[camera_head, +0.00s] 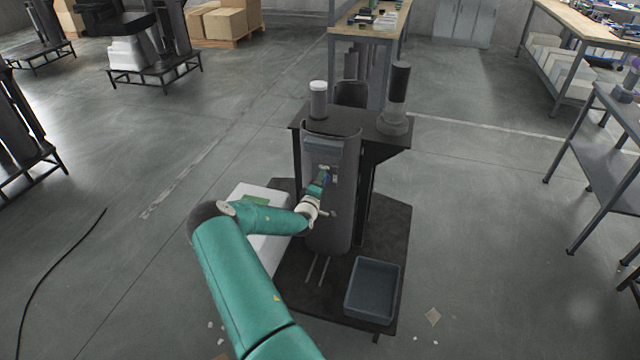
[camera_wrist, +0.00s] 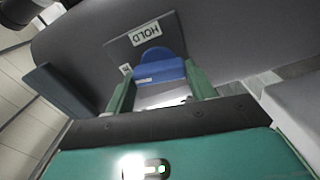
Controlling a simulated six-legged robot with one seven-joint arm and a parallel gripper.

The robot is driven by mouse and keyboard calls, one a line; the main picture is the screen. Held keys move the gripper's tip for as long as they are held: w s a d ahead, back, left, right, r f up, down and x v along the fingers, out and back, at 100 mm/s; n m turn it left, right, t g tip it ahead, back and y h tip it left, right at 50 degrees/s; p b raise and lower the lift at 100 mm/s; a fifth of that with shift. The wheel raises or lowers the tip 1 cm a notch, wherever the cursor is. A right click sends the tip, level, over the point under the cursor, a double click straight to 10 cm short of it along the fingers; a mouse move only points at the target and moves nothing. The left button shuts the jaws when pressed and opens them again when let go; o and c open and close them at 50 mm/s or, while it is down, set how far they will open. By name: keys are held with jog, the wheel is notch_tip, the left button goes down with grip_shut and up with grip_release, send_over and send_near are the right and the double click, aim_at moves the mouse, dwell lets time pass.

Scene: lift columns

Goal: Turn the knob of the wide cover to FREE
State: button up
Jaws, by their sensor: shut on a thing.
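The wide cover (camera_head: 335,228) is the tall grey curved panel on the front of the column in the head view. It also fills the upper part of the wrist view (camera_wrist: 245,45). Its blue knob (camera_wrist: 156,67) sits on a dark plate with a white HOLD label (camera_wrist: 145,33) beyond it. A second, small label (camera_wrist: 125,69) beside the knob is mostly hidden. My gripper (camera_wrist: 160,80) has its green fingers on either side of the knob and is shut on it. In the head view my gripper (camera_head: 322,184) is at the cover's front, largely hiding the knob.
A dark grey tray (camera_head: 372,290) lies on the column's base platform (camera_head: 300,290), at front right. A white block (camera_head: 262,205) stands left of the column. A white-capped cylinder (camera_head: 318,100) and a dark cylinder (camera_head: 397,95) stand on top. Floor left and right is mostly free.

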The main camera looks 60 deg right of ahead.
jog(key=shift+n, duration=1)
jog(key=o, duration=1)
jog(key=a, duration=0.4)
jog(key=s+a, duration=0.1)
jog(key=a, duration=0.4)
jog(key=s+a, duration=0.1)
jog(key=a, duration=0.3)
jog(key=shift+s+a, duration=0.1)
jog(key=shift+a, duration=0.2)
